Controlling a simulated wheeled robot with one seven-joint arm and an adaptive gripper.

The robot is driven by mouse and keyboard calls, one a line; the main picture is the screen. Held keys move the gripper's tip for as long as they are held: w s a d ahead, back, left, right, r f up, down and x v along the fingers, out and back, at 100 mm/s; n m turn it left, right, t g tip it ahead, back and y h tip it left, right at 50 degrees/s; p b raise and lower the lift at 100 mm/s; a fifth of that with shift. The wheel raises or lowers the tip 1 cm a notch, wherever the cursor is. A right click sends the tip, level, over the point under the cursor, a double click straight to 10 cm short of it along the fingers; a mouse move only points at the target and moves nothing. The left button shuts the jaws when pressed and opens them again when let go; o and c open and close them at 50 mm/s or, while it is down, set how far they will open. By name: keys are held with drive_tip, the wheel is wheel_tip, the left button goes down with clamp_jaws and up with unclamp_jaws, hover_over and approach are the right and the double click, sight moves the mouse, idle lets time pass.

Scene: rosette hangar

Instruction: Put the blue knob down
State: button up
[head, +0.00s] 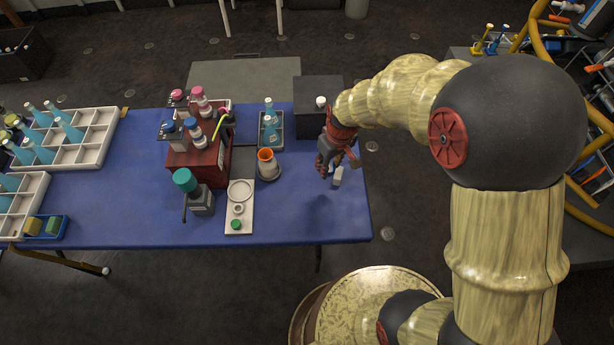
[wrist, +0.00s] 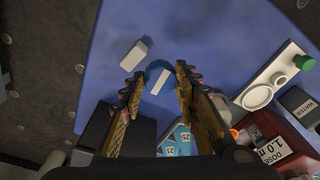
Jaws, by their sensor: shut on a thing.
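My gripper (head: 331,162) is over the right end of the blue table (head: 120,200), pointing down. In the wrist view my gripper (wrist: 155,84) has its two fingers apart, shut on the blue knob (wrist: 160,80). The knob shows as a rounded blue shape with a white bar, hard to tell from the blue tabletop behind it. I cannot make the knob out in the head view, and its height above the table is unclear. A small white block (wrist: 133,55) is just beyond the fingertips; it also shows below the gripper in the head view (head: 337,177).
A white panel (head: 247,216) with a green cap (head: 236,224) lies left of my gripper.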

drive_tip(key=a+f, duration=0.2)
drive_tip(key=w+a+f+b, duration=0.1)
drive_tip(key=f, duration=0.1)
drive_tip(key=a+f+b, duration=0.1)
drive_tip(key=a+f, duration=0.1)
drive_tip(key=shift+w+a+f, duration=0.2)
drive_tip(key=shift+w+a, duration=0.05)
drive_tip(key=shift+a, duration=0.1)
drive_tip(key=shift+a+f+b, duration=0.15)
drive_tip(key=shift+f+b, duration=0.75)
drive_tip(key=shift+f, duration=0.65)
drive_tip(key=shift+f, duration=0.1)
drive_tip(key=o, duration=1.1)
drive_tip(key=shift+c, duration=0.2)
